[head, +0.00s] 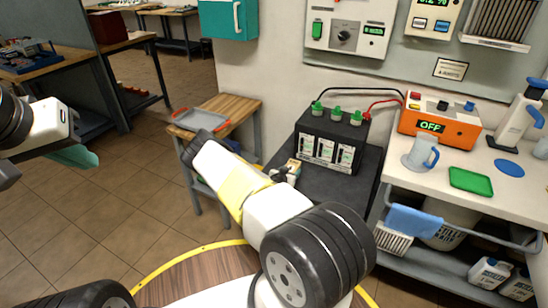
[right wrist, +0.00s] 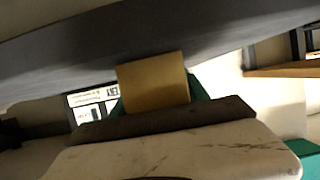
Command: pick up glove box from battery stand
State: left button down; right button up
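The glove box (head: 292,168) is a small pale box on the dark battery stand (head: 338,188), in front of the battery, partly hidden by my right arm in the head view. In the right wrist view a tan face of the glove box (right wrist: 153,82) fills the middle, right before my right gripper (right wrist: 157,100). Green finger parts show at both sides of the box; the fingertips are hidden behind it, so I cannot tell whether they press on it. My left gripper (head: 76,156) hangs at the far left, away from the stand; its finger gap does not show.
A black battery (head: 328,138) with green caps and cables stands at the back of the stand. A wooden side table (head: 238,106) with a grey-red tray (head: 200,121) is to the left. A white bench (head: 445,190) with an orange charger (head: 438,124) and jug is to the right.

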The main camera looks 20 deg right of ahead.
jog(key=c, duration=0.5)
jog(key=shift+c, duration=0.2)
jog(key=shift+r, duration=0.1)
